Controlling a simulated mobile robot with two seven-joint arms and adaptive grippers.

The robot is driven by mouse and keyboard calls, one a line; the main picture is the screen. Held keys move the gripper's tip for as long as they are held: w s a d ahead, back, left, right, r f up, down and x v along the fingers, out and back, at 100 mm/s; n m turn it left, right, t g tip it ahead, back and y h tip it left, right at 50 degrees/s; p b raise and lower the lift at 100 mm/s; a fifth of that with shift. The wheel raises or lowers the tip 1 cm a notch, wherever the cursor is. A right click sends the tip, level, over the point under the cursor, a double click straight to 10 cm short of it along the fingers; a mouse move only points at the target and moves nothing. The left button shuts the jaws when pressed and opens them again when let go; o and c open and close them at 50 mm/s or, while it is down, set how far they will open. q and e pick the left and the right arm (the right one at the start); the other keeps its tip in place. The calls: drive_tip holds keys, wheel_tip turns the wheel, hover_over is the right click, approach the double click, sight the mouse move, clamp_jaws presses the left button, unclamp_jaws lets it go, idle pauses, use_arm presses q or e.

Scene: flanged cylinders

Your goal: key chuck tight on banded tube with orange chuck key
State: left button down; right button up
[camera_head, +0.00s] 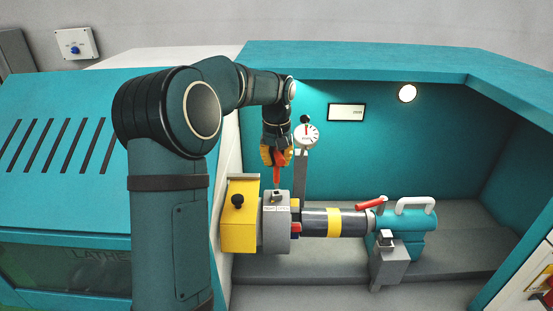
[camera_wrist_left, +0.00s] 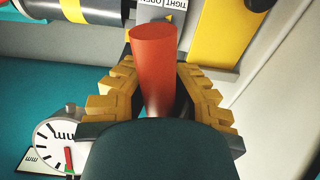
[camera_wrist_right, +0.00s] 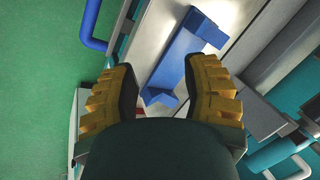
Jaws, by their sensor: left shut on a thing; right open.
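My left gripper (camera_head: 277,158) points down above the grey chuck (camera_head: 276,225) and is shut on the orange chuck key (camera_head: 277,174). In the left wrist view the key (camera_wrist_left: 153,65) stands between the yellow fingers. Its lower end is at the chuck's top; I cannot tell whether it is seated. The chuck carries a small label reading TIGHT and OPEN (camera_wrist_left: 165,4). The dark banded tube (camera_head: 313,222), with a yellow band, lies horizontally between the chuck and the teal tailstock (camera_head: 418,221). My right gripper (camera_wrist_right: 165,90) is open and empty, outside the head view.
A yellow headstock (camera_head: 239,232) with a black knob is left of the chuck. A dial gauge (camera_head: 306,135) stands close right of my left gripper. The tailstock has a red lever (camera_head: 370,204). A blue bracket-like part (camera_wrist_right: 187,55) lies beyond my right gripper.

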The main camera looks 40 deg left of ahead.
sight(277, 181)
use_arm(q)
drive_tip(key=shift+f+b, duration=0.95)
drive_tip(key=shift+f, duration=0.8)
idle(1.0)
drive_tip(key=shift+f+m, duration=0.1)
drive_tip(key=shift+m, duration=2.5)
drive_tip(key=shift+r+p, duration=1.15)
drive_tip(key=shift+r, duration=0.15)
drive_tip(key=shift+r+p, duration=0.5)
drive_tip(key=shift+r, duration=1.8)
